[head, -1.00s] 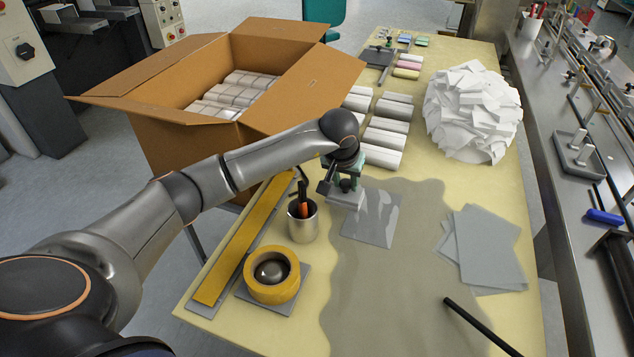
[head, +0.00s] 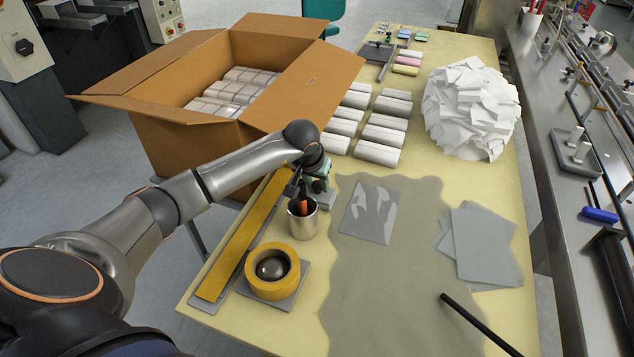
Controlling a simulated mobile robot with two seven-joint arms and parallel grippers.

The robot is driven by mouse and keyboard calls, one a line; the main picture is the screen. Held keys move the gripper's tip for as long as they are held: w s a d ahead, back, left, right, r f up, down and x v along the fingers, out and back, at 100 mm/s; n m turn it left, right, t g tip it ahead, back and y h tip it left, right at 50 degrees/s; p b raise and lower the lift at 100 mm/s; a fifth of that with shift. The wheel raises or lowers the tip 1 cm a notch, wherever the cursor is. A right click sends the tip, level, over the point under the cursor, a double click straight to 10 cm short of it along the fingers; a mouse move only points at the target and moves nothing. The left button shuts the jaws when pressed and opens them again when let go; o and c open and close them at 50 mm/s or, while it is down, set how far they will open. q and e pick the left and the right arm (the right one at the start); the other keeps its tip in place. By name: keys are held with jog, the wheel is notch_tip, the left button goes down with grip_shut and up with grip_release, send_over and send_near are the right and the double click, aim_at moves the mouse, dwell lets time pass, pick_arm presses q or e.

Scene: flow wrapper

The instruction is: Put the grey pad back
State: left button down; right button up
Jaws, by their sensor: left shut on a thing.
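My left gripper (head: 318,181) reaches over the table and is shut on a small light-grey pad (head: 326,201). The pad is just behind and right of a metal cup (head: 302,222) and left of a glossy grey sheet (head: 370,213). The cup and gripper hide part of it. I cannot tell whether it touches the table. My right gripper is not in view.
The cup holds orange and black tools. A yellow tape roll (head: 272,271) sits on a grey plate at the front. Grey sheets (head: 482,246) and a black rod (head: 480,324) lie right. An open carton (head: 180,140) stands left; white rolls (head: 377,145) lie behind.

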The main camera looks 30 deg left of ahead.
pick_arm(q)
jog(key=c, duration=1)
grip_release()
jog(key=shift+f, duration=0.15)
jog(key=o, duration=0.5)
jog(key=shift+r, duration=0.25)
jog(key=v, duration=1.2)
jog(key=shift+f, duration=0.1)
